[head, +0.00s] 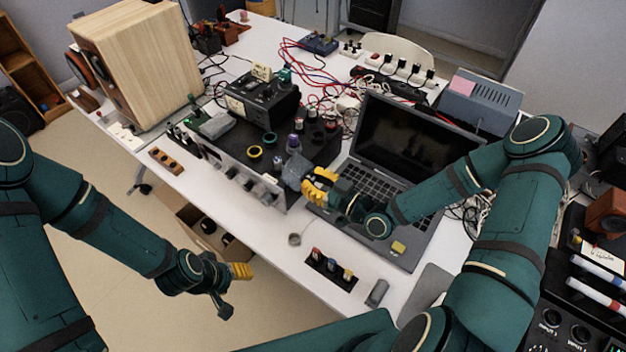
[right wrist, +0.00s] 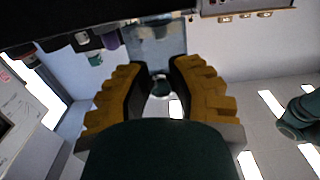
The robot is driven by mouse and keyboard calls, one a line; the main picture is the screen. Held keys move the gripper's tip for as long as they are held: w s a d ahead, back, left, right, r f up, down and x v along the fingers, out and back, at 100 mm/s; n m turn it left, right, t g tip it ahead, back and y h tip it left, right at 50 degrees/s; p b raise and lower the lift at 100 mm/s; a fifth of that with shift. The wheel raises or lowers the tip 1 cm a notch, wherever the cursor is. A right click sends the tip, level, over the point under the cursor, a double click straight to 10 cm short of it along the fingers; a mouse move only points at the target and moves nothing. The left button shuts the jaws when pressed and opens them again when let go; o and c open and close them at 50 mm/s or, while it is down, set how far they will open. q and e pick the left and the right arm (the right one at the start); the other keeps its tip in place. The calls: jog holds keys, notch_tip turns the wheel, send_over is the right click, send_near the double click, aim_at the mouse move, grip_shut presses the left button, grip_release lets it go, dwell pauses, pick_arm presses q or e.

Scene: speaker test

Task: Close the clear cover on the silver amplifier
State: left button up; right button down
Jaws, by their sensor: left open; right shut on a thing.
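The silver amplifier (head: 215,158) sits at the table's near edge, with a row of knobs on its front and a black top carrying other items. A small clear cover (head: 296,172) stands out at the right end of its front; it also shows as a see-through grey-blue panel in the right wrist view (right wrist: 160,42). My right gripper (head: 311,186), with yellow fingers, is shut on the clear cover; in the right wrist view its fingers (right wrist: 160,80) close around a small round part at the panel's edge. My left gripper (head: 234,284) is open and empty, off the table over the floor.
An open laptop (head: 375,185) lies right of the amplifier, under my right arm. A wooden speaker (head: 145,65) stands at the back left. A black meter box (head: 260,103) sits on the amplifier. Cables clutter the back.

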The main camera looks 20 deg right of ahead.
aim_at(290, 159)
jog(key=shift+r, duration=0.1)
